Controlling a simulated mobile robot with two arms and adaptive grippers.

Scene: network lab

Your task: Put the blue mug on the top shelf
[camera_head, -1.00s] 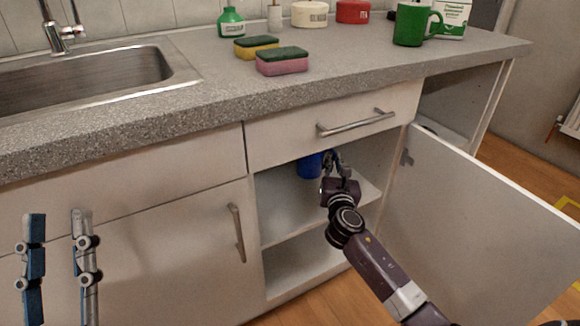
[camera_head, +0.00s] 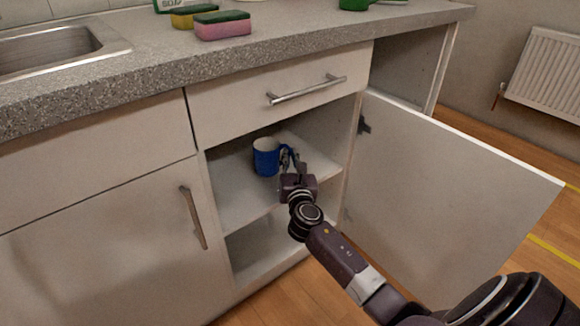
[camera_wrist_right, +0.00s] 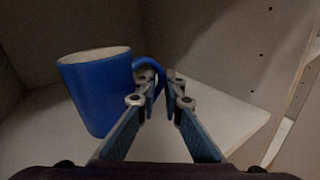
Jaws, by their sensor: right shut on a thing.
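The blue mug (camera_head: 266,158) is upright inside the open cabinet, over the upper shelf board (camera_head: 240,190). Its handle points right, toward my right gripper (camera_head: 287,156). In the right wrist view the mug (camera_wrist_right: 95,92) is on the left, and the fingers of my right gripper (camera_wrist_right: 160,82) are shut on its handle. The mug's base looks at or very near the shelf surface; I cannot tell if it touches. My left gripper is not in view.
The cabinet door (camera_head: 440,190) stands open to the right of my right arm. A drawer front (camera_head: 280,88) is above the opening, and a lower compartment (camera_head: 260,245) below looks empty. Sponges (camera_head: 222,25) lie on the countertop (camera_head: 150,70).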

